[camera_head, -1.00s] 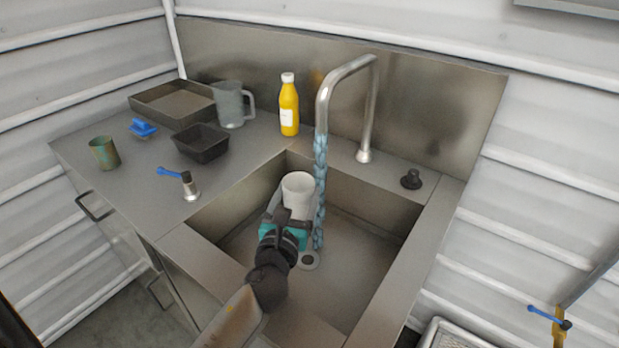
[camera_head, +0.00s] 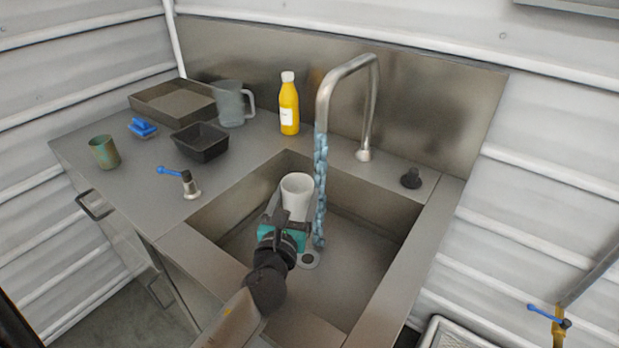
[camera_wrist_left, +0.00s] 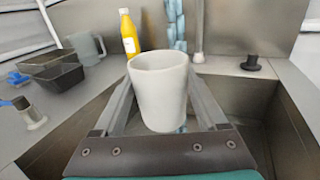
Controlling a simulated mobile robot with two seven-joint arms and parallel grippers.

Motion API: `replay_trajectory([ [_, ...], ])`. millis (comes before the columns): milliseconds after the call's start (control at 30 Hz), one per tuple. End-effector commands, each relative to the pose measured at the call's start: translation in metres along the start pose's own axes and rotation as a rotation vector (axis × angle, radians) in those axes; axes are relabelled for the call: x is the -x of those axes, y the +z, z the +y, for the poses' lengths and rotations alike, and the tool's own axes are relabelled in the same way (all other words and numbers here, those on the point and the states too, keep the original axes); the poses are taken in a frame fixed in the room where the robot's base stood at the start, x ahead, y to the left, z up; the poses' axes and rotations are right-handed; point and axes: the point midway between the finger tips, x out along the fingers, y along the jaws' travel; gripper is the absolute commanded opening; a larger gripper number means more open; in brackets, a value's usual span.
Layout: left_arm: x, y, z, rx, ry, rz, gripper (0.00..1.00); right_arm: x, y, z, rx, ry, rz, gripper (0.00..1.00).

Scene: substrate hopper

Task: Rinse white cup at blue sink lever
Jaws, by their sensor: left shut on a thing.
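The white cup (camera_head: 297,197) is upright in my left gripper (camera_head: 287,216), which is shut on it inside the sink basin (camera_head: 365,265). In the left wrist view the cup (camera_wrist_left: 160,90) sits between the two fingers, mouth up. Water (camera_head: 320,190) runs from the tall curved faucet (camera_head: 345,75) down to near the drain (camera_head: 308,259). The cup is just left of the stream in the head view; I cannot tell if they touch. The blue lever (camera_head: 170,172) stands on a small metal post on the counter left of the basin. My right gripper is not in view.
On the counter are a green cup (camera_head: 104,152), a blue scrubber (camera_head: 142,127), a black tray (camera_head: 200,142), a large brown tray (camera_head: 150,112), a grey jug (camera_head: 230,105) and a yellow bottle (camera_head: 289,106). A black knob (camera_head: 411,179) stands right of the faucet.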

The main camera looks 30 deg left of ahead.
Motion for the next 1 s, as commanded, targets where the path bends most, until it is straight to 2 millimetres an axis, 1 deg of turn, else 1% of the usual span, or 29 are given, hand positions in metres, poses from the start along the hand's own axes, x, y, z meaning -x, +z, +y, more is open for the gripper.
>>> replay_trajectory([
  [367,0.000,0.001,0.000,0.000,0.000,-0.001,0.18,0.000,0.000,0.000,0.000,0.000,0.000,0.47],
  [467,0.003,0.004,0.001,-0.001,0.000,0.000,0.18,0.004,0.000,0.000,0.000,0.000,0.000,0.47],
  [700,0.021,0.019,0.003,-0.001,0.000,0.001,0.18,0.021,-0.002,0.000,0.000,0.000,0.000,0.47],
  [1000,0.044,0.037,0.006,0.000,0.000,0.001,0.18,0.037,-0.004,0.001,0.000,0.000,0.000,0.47],
])
